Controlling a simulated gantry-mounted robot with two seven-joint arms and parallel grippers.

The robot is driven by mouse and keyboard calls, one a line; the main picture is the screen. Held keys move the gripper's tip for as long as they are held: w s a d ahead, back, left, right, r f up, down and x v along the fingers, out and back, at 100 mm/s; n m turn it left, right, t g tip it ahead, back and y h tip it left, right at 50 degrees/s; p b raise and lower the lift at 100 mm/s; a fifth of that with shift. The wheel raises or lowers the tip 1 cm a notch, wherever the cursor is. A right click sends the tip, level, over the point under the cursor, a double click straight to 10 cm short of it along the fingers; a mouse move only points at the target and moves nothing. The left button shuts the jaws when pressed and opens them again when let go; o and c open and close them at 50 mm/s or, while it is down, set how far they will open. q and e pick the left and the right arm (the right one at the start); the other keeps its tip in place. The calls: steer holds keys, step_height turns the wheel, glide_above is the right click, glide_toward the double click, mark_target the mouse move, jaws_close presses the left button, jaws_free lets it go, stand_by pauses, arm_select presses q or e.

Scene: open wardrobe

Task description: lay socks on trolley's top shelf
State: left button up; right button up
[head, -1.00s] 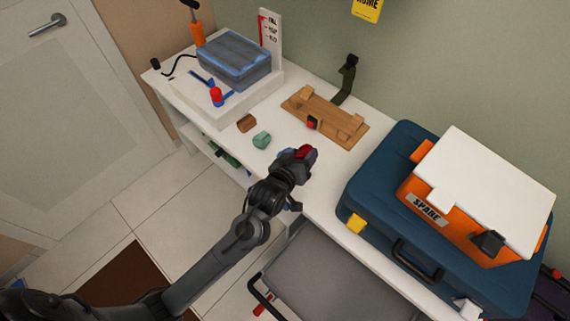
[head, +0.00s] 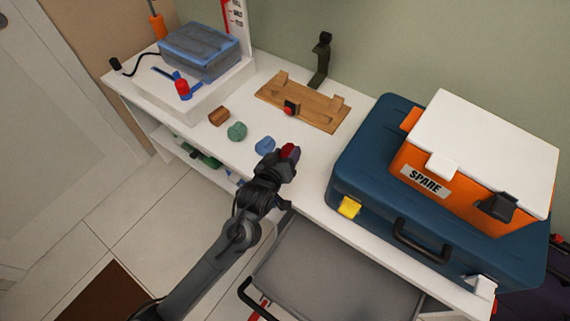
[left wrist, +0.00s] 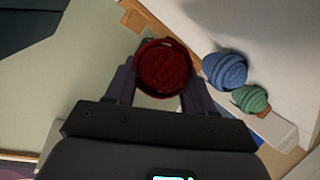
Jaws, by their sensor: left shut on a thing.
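My left gripper (head: 284,158) is shut on a rolled red sock (head: 290,151), over the front edge area of the white bench. The red sock also shows between the two fingers in the left wrist view (left wrist: 163,66). A rolled blue sock (head: 265,146) lies on the bench just left of the gripper; the left wrist view shows it too (left wrist: 224,70). A green sock (head: 237,131) and a brown one (head: 219,116) lie further left. The grey trolley top (head: 335,275), with a black handle, stands below the bench front and looks bare. My right gripper is not in view.
A blue case (head: 350,180) with an orange, white-lidded box marked SPARE (head: 470,150) fills the bench's right. A wooden board (head: 300,105) lies behind the socks. A blue container (head: 198,50) stands at the back left. Tiled floor (head: 150,225) is open at left.

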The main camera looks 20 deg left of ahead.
arm_select(q)
step_height(320, 180, down, 5)
steer(key=shift+r+b, duration=0.2)
steer(key=shift+b, duration=0.7)
steer(key=o, duration=1)
steer(key=shift+f, duration=0.1)
